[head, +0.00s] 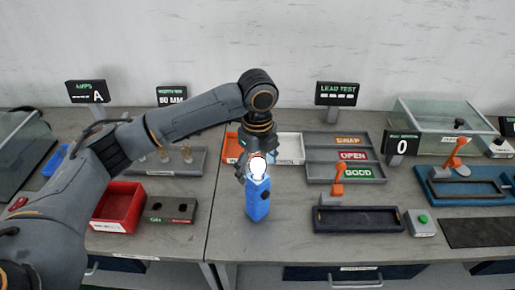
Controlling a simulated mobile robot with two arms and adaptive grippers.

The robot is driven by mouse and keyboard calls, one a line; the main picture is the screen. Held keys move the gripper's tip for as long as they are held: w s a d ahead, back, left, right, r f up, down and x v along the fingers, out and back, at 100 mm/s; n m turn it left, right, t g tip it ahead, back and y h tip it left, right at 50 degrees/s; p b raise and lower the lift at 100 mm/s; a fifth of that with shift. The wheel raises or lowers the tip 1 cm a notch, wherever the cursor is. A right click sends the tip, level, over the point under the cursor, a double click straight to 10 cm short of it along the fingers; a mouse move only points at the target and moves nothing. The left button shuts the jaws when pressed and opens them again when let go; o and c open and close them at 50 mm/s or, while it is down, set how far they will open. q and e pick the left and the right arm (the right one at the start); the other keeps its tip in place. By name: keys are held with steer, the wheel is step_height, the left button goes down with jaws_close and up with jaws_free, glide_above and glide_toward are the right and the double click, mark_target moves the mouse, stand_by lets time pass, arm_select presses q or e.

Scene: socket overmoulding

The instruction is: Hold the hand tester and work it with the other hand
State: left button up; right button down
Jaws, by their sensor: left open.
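The blue hand tester (258,200) is upright on the bench top, just right of the seam between the two benches. A bright white round part with a reddish rim shows at its top. My left gripper (257,160) points down over the tester's top, its dark fingers open around or just behind the white part. Whether the fingers touch the tester cannot be told. My right gripper is not in view.
A sorting tray (312,156) labelled SWAP, OPEN and GOOD lies right of the tester. A red bin (119,203) is at the left. Bare bench surrounds the tester's front.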

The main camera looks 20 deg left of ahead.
mark_target(258, 179)
arm_select(q)
steer(key=shift+f, duration=2.45)
steer(key=c, duration=1.3)
steer(key=o, duration=0.6)
steer(key=shift+c, duration=0.2)
steer(key=c, duration=0.5)
steer(key=shift+o, duration=0.2)
